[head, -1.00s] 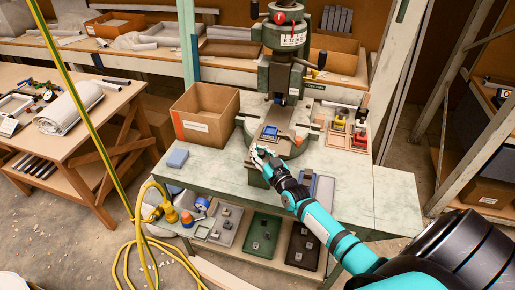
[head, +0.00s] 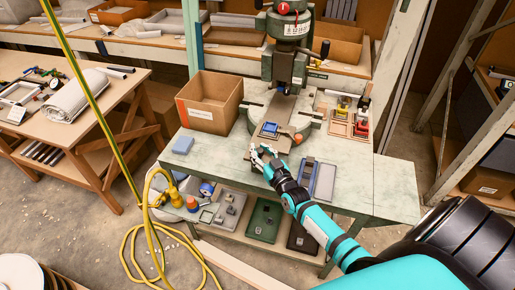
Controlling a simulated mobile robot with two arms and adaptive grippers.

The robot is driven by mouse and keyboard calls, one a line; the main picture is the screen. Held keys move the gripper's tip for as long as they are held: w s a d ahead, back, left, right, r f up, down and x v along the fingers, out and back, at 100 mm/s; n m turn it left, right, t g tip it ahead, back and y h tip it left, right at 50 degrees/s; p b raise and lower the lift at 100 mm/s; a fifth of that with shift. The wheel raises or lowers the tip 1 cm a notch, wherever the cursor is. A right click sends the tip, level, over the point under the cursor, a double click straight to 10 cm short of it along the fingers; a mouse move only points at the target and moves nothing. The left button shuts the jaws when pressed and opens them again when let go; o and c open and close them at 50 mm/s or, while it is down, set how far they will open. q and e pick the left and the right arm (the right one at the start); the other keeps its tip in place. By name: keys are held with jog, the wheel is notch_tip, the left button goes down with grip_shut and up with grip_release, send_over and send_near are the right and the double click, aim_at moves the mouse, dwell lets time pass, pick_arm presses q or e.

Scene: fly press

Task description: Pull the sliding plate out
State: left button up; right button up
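The fly press (head: 287,65) is dark green and stands on the pale green bench. Its sliding plate (head: 281,106) is a grey-brown strip running from under the ram toward me. A small blue piece (head: 269,129) sits near the plate's front end. My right gripper (head: 259,151) is at the front end of the plate, just in front of the blue piece. It hides the plate's front edge and any handle there. The fingers are small and partly covered, so I cannot tell whether they are closed on it. My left gripper is out of view.
An open cardboard box (head: 210,102) stands left of the press, with a blue block (head: 183,145) in front of it. A wooden tray with yellow and red pieces (head: 350,118) is to the right. A grey tray (head: 324,182) lies beside my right wrist.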

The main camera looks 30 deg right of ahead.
jog(key=o, duration=0.5)
jog(key=shift+s+d, duration=0.25)
jog(key=shift+s, duration=0.15)
jog(key=shift+o, duration=0.2)
jog(key=shift+w+a, duration=0.1)
jog(key=shift+w, duration=0.1)
jog(key=shift+a, duration=0.1)
jog(key=shift+s, duration=0.35)
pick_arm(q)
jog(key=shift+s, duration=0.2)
pick_arm(e)
jog(key=s, duration=1.1)
jog(key=shift+s+a, duration=0.2)
jog(key=shift+a, duration=0.15)
